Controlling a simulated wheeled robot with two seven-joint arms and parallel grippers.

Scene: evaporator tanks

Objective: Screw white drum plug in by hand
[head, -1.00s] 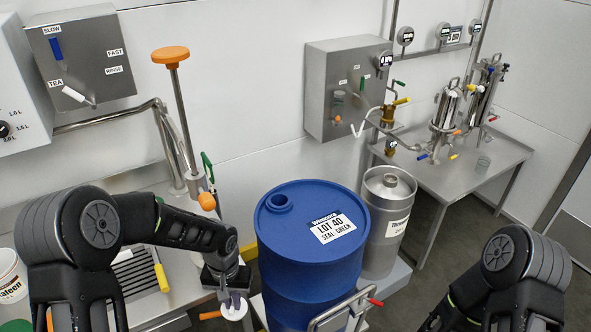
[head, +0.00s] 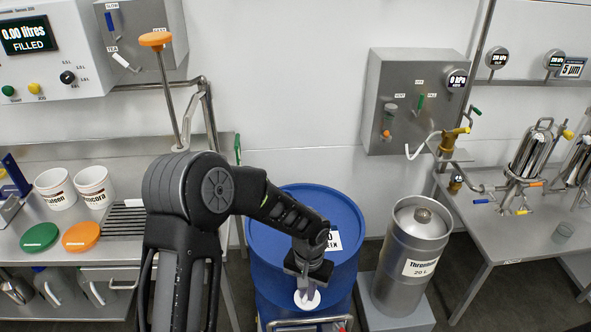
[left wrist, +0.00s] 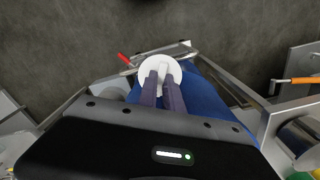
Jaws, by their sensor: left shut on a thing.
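The white drum plug (left wrist: 160,73) is a round white disc, held between the two fingers of my left gripper (left wrist: 162,88) in the left wrist view. In the head view the left gripper (head: 308,282) holds the plug (head: 307,299) in front of the blue drum's near side, apart from the bung opening. The blue drum (head: 262,238) stands upright, its lid partly covered by my left arm. The bung opening seen earlier is hidden behind the arm now. My right gripper is not in view.
A steel keg (head: 408,250) stands right of the drum on a low platform. A steel bench (head: 20,258) at left bears white buckets (head: 55,187), a green lid (head: 39,237) and an orange lid (head: 81,236). A steel table (head: 482,240) with filter housings is at right.

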